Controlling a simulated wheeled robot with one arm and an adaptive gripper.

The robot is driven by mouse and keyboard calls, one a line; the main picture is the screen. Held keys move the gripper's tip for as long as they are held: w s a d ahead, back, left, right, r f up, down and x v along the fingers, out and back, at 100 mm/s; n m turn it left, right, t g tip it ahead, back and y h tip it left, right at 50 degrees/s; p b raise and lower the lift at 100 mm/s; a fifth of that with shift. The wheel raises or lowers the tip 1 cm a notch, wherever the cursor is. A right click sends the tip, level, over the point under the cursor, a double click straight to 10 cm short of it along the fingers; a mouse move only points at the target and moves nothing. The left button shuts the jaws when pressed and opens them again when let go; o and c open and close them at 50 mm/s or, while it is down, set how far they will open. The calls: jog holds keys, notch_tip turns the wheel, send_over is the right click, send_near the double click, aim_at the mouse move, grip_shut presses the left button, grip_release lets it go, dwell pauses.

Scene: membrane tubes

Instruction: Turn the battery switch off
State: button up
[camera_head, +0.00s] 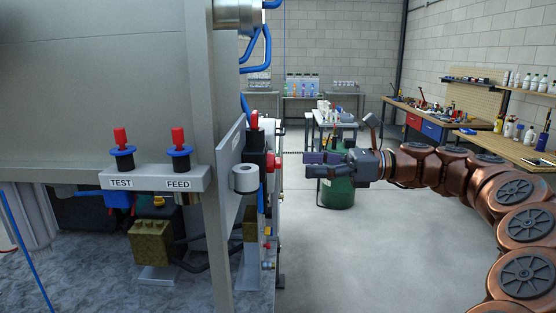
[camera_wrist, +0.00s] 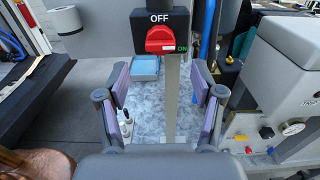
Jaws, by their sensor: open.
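The battery switch is a black box (camera_wrist: 160,18) with a red rotary knob (camera_wrist: 162,38), at the top middle of the wrist view. White OFF lettering is above the knob and green ON lettering at its lower right. A pale mark on the knob lies on the side towards ON. My gripper (camera_wrist: 160,76) is open and empty, its purple-padded fingers spread on both sides below the switch, apart from it. In the head view my gripper (camera_head: 314,164) points left towards a red knob (camera_head: 273,162) on the panel edge, probably this switch, with a gap between.
A grey post (camera_wrist: 171,110) runs below the switch, between my fingers in the picture. A white cabinet (camera_wrist: 285,75) stands at right in the wrist view. A green cylinder (camera_head: 337,190) stands behind my gripper. TEST and FEED valves (camera_head: 178,150) are at left; open floor lies at right.

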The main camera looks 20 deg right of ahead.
aim_at(274, 163)
jog(key=p+x, duration=0.1)
jog(key=x, duration=0.5)
jog(key=shift+w+a+p, duration=0.1)
jog(key=shift+a+p, duration=0.3)
jog(key=shift+c, duration=0.4)
jog(key=c, duration=1.1)
